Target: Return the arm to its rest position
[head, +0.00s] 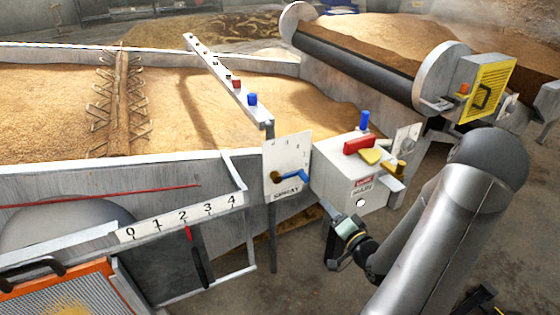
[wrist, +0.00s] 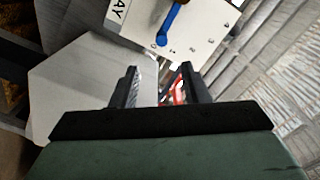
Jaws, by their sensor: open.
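My gripper (head: 330,212) is at the front lower side of the grey control box, at the end of my arm, which comes in from the lower right. In the wrist view its two dark fingers (wrist: 158,86) stand apart with nothing between them. The grey box (head: 330,190) carries a red block, a yellow lever and a red-white label. A white "SPRAY" panel (head: 288,160) with a blue lever (head: 290,176) stands to the left of the box. The panel also shows ahead of the fingers in the wrist view (wrist: 205,25). Whether a finger touches the box cannot be told.
A grain bed (head: 60,105) with a metal rake lies left. A scale (head: 180,218) numbered 0 to 4 with a red pointer runs along its front. A large roller (head: 350,62) and yellow guard (head: 490,90) stand right. The floor (head: 300,270) below the gripper is mostly clear.

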